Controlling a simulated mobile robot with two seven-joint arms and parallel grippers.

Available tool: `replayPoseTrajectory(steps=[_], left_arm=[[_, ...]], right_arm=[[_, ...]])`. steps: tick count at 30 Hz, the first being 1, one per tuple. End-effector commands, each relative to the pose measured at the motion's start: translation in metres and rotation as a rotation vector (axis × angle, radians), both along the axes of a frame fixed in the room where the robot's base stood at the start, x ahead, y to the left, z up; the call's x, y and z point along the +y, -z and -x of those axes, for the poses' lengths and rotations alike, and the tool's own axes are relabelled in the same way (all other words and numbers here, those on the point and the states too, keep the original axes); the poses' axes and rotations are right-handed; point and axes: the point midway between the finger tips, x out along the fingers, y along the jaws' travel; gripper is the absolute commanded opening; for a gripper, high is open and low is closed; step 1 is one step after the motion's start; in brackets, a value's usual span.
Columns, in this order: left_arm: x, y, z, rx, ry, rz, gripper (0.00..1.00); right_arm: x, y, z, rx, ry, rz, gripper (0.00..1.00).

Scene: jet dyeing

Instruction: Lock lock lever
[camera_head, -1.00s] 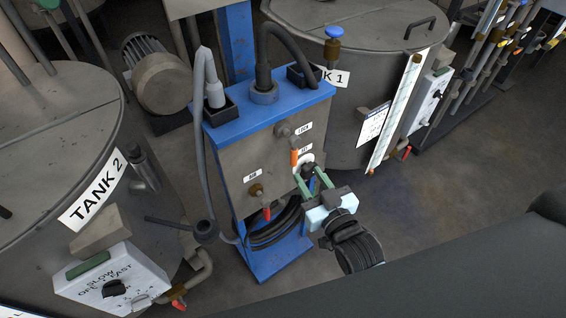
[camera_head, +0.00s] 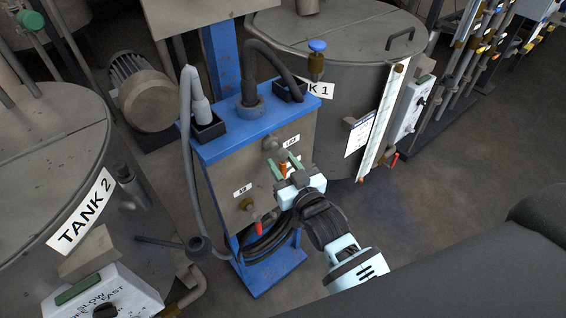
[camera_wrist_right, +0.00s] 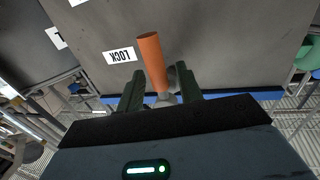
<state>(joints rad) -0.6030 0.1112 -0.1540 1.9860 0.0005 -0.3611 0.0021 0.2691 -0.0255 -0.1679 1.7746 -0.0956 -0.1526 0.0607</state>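The lock lever has an orange handle (camera_wrist_right: 152,60) and a grey metal base, beside an upside-down LOCK label (camera_wrist_right: 120,55) in the right wrist view. In the head view a small part of the orange handle (camera_head: 283,168) shows on the front of the blue-framed grey cabinet, below the LOCK label (camera_head: 292,140). My right gripper (camera_head: 287,161) is at the lever, with its green fingers apart. In the right wrist view the fingers (camera_wrist_right: 160,88) stand on either side of the lever's base. I cannot tell if either touches it. My left gripper is not in view.
The cabinet's blue top (camera_head: 240,128) carries thick grey cables. A lower red-handled valve (camera_head: 257,226) is on the same panel, left of my right gripper. Tank 2 (camera_head: 50,150) stands left and Tank 1 (camera_head: 345,50) behind right.

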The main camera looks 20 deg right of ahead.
Motion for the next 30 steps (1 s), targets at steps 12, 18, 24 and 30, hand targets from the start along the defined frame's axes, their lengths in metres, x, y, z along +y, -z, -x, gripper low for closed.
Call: replayPoseTrajectory(steps=[12,18,24,30], left_arm=[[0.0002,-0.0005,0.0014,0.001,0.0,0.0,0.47],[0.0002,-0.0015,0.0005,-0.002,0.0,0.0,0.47],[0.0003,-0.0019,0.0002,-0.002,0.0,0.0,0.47],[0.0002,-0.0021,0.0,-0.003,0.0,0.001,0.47]], right_arm=[[0.0006,0.0004,-0.0038,0.001,0.0,0.0,0.27],[0.0007,0.0004,-0.0036,0.001,0.0,0.0,0.01],[0.0006,0.0004,-0.0035,0.001,0.0,0.0,0.0],[-0.0018,0.0004,-0.0035,-0.001,0.0,0.006,0.0]])
